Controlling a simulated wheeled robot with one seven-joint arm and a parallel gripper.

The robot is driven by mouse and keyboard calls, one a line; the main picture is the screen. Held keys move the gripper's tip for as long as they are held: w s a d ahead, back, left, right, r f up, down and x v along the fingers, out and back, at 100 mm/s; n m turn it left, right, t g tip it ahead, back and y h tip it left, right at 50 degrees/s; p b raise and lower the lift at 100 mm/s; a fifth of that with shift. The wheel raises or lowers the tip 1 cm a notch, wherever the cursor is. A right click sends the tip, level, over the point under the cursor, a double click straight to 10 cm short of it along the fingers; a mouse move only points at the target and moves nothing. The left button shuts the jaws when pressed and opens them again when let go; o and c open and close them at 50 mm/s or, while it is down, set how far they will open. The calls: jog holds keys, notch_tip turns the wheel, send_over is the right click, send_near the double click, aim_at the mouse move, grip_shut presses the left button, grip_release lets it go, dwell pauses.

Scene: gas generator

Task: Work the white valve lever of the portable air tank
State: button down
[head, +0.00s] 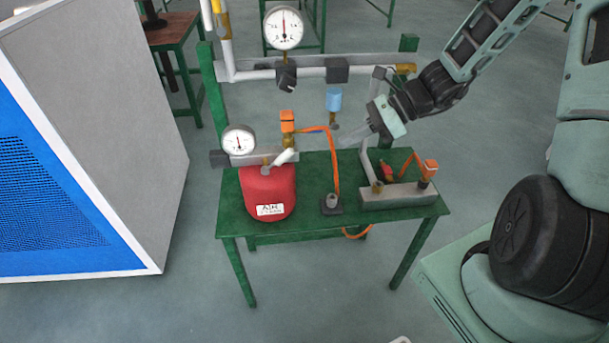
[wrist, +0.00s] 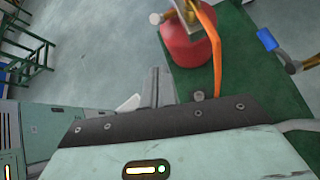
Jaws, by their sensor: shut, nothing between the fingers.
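The portable air tank (head: 268,193) is red with a white label and stands at the left end of the green table. Its white valve lever (head: 285,157) sits at the top, tilted up to the right, below the orange hose fitting (head: 288,122). My gripper (head: 346,140) is to the right of the lever, apart from it, with its shut, empty fingers pointing left over the table. In the wrist view the shut fingers (wrist: 157,86) show below and left of the red tank (wrist: 188,47).
A round gauge (head: 239,141) is on the tank's left. An orange hose (head: 335,165) runs between tank and gripper. A metal block (head: 397,195) with fittings stands at the table's right, near a blue-handled part (head: 334,100). A blue-grey cabinet (head: 95,150) stands left.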

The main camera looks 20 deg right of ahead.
aim_at(279, 161)
jog(key=f+b, duration=0.1)
jog(key=f, duration=0.1)
jog(key=f+b, duration=0.1)
jog(key=shift+s+d+f+t+y+b, duration=0.1)
jog(key=shift+s+f+t+y+b, duration=0.1)
jog(key=shift+s+t+y+b, duration=0.15)
jog(key=w+a+f, duration=0.2)
jog(key=w+a, duration=0.2)
jog(key=a, duration=0.6)
jog(key=shift+w+b, duration=0.35)
jog(key=shift+b, duration=0.05)
jog(key=shift+a, duration=0.1)
jog(key=shift+w+a+r+p, duration=0.1)
jog(key=shift+r+p, duration=0.2)
jog(key=shift+p, duration=0.85)
